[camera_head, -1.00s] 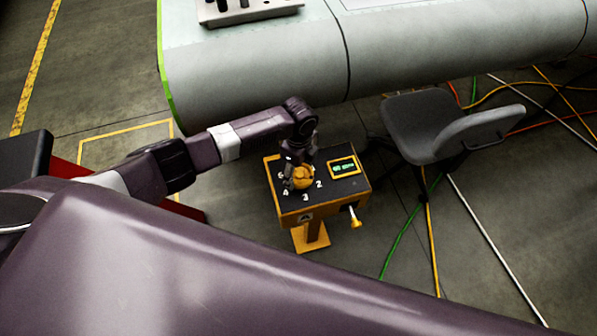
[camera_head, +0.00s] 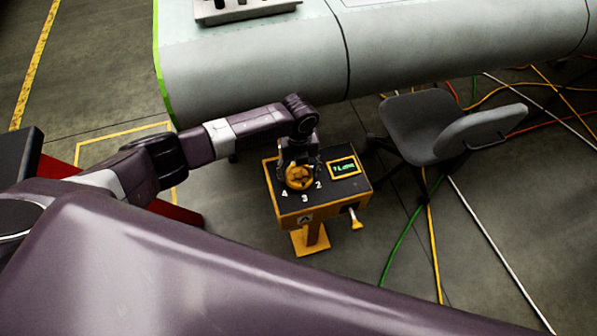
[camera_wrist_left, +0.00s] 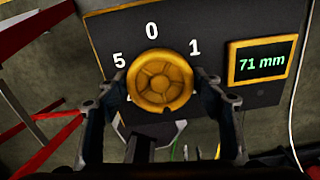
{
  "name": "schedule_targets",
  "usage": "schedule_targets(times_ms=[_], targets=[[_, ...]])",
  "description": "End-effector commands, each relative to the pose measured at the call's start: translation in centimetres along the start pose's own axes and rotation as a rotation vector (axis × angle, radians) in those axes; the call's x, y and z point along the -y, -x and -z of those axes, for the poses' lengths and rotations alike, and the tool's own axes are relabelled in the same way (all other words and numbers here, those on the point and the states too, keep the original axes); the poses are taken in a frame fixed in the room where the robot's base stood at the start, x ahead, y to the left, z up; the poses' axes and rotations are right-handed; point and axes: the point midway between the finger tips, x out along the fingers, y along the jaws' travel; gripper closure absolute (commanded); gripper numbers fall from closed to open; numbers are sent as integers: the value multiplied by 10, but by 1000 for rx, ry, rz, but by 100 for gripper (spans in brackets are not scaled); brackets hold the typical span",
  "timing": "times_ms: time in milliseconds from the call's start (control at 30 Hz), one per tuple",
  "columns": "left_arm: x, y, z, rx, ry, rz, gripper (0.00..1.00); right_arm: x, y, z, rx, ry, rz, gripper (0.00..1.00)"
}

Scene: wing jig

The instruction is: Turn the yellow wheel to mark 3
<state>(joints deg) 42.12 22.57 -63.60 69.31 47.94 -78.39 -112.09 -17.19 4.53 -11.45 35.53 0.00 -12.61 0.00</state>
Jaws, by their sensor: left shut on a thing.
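The yellow wheel (camera_head: 299,178) sits on the dark top of a control box (camera_head: 346,187), with white numbers around it. In the head view 4, 3 and 2 show in front of it; in the left wrist view 5, 0 and 1 show above it. My left gripper (camera_head: 299,170) comes down over the wheel from behind. In the left wrist view its fingers stand on both sides of the wheel (camera_wrist_left: 160,80) and are shut on it. A display (camera_wrist_left: 262,62) on the box reads 71 mm. The wheel's pointer cannot be made out. My right gripper is not in view.
A yellow-handled lever (camera_head: 355,220) sticks out of the box front. A grey chair (camera_head: 425,125) stands right of the box, with cables on the floor beyond. A large grey wing (camera_head: 250,70) spans the back.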

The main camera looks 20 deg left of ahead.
Motion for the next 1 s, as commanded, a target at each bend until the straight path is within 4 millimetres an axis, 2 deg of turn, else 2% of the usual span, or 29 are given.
schedule_targets(times_ms=[300, 700, 733, 900, 1000], targets=[[2, 1, 0, 1, -75, 5, 63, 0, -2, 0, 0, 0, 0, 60], [2, 1, 0, 1, -79, 5, 63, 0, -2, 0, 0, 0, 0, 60], [2, 1, 0, 1, -79, 5, 38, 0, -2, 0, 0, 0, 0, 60], [2, 1, 0, 0, -78, 3, 21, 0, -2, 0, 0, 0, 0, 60], [1, 1, 0, 0, -78, 2, 21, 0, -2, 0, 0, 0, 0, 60]])
